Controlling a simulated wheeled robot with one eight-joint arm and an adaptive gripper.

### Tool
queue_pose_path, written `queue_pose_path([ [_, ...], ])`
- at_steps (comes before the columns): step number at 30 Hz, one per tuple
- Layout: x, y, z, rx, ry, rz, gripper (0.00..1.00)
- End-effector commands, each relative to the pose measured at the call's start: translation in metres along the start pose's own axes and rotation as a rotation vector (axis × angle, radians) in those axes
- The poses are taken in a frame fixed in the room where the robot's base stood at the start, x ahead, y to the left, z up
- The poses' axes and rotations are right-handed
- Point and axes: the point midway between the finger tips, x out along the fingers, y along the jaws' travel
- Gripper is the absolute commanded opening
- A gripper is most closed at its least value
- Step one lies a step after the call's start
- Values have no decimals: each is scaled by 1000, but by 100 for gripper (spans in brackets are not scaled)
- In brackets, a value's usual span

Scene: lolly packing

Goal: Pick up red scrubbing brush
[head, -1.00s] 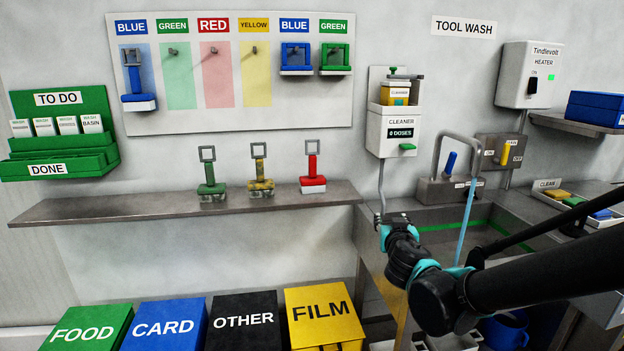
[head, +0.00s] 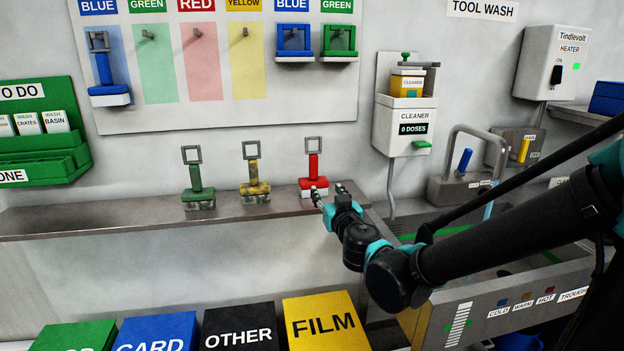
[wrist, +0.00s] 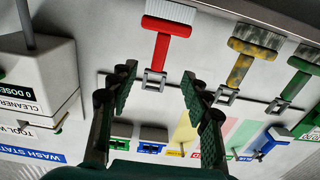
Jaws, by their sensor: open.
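The red scrubbing brush (head: 314,178) stands upright at the right end of the grey shelf, white bristles down and a grey square loop on top. My gripper (head: 329,194) is just in front of the brush at the shelf's right end. In the wrist view its two fingers (wrist: 160,88) are apart with nothing between them. A gap seems to remain between fingers and brush, though its depth is hard to judge.
A yellow brush (head: 254,182) and a green brush (head: 196,185) stand left on the same shelf (head: 120,219). The cleaner dispenser (head: 402,120) and tap are to the right. The tool board (head: 225,110) hangs behind. Bins, including FILM (head: 322,325), are below.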

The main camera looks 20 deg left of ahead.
Motion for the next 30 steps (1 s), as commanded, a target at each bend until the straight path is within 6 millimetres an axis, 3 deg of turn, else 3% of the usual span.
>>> queue_pose_path([
  [15, 97, 0, 0, 0, 0, 2, 48],
  [26, 120, 0, -1, 0, 0, 1, 48],
  [30, 138, -3, -3, 0, 0, 2, 48],
])
